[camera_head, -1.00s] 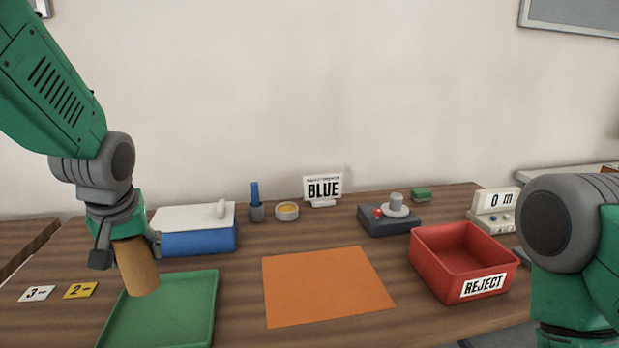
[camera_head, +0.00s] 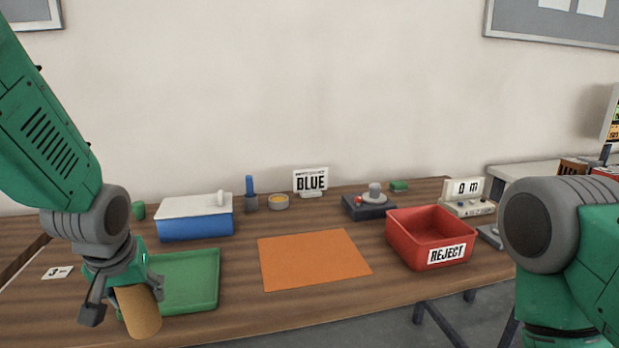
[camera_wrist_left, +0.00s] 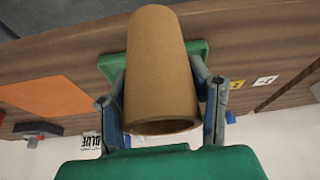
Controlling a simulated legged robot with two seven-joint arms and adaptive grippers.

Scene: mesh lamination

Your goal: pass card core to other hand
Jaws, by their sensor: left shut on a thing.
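The card core is a brown cardboard tube (camera_head: 139,312) at the lower left of the head view. My left gripper (camera_head: 122,291) is shut on it and holds it over the near left part of the table, by the green tray. In the left wrist view the tube (camera_wrist_left: 158,65) sits between the two fingers, with its open end toward the palm. My right arm shows at the right edge of the head view, but its gripper is out of the picture.
A green tray (camera_head: 196,283) lies beside the held tube. An orange mat (camera_head: 313,259) lies mid-table. A red REJECT bin (camera_head: 408,243) stands at right. A blue box with white lid (camera_head: 196,228), a BLUE sign (camera_head: 311,181) and a dark device (camera_head: 368,208) stand along the back.

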